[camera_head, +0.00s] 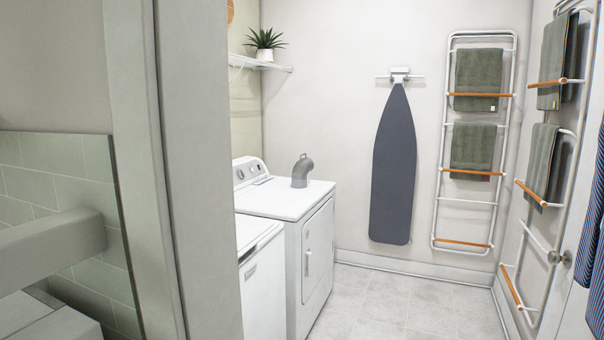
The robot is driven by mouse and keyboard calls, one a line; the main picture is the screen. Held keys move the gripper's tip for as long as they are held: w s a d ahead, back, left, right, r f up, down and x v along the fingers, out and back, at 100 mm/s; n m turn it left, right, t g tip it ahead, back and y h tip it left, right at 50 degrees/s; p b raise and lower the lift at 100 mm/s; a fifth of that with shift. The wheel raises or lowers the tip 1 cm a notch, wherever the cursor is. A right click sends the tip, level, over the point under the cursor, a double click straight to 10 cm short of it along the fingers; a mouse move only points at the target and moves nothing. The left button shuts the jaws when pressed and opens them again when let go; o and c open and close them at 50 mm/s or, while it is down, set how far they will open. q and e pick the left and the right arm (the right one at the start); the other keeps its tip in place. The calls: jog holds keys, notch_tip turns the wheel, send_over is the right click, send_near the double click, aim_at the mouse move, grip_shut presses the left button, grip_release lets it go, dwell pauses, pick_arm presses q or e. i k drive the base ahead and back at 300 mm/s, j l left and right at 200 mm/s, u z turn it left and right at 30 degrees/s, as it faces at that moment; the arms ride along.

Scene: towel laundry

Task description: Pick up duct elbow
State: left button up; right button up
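The duct elbow (301,171) is a grey bent pipe. Neither of my grippers shows in the head view. The elbow is in plain sight, and nothing covers it.
A door frame (180,170) stands close on the left. A nearer white machine (262,285) stands before the far one. The tiled floor (400,310) is clear. An ironing board (394,165) hangs on the back wall, with towel racks (475,240) at right.

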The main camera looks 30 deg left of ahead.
aim_at(304, 166)
jog(key=i+l, duration=0.1)
jog(key=i, duration=0.4)
jog(key=i+l+u, duration=0.15)
jog(key=i+u, duration=0.3)
jog(key=i, duration=1.4)
